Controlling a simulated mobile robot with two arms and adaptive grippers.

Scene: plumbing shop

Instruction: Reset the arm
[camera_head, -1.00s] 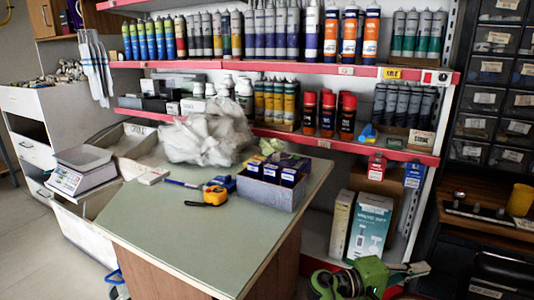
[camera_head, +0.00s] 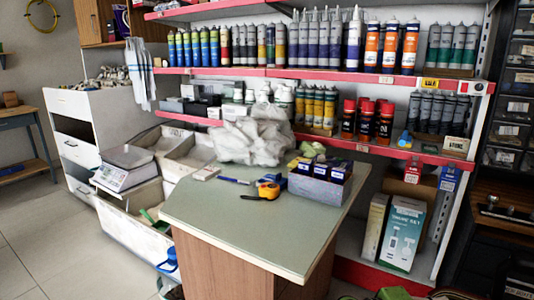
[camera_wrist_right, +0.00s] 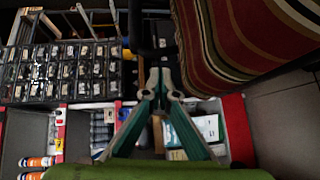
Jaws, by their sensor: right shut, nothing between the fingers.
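My right gripper (camera_wrist_right: 159,84) shows in the right wrist view, with green and grey fingers drawn together. It is shut and holds nothing. Shelves and drawers lie beyond it, and it appears apart from them. In the head view, only a small green piece of my arm shows at the bottom right edge. My left gripper is not in view.
A counter (camera_head: 240,225) holds a yellow tape measure (camera_head: 268,190), a grey box (camera_head: 320,187) and a plastic bag (camera_head: 250,140). A shelf unit with red edges (camera_head: 380,151) stands behind. A striped red surface (camera_wrist_right: 245,35) is close in the wrist view. Floor (camera_head: 40,240) at left is clear.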

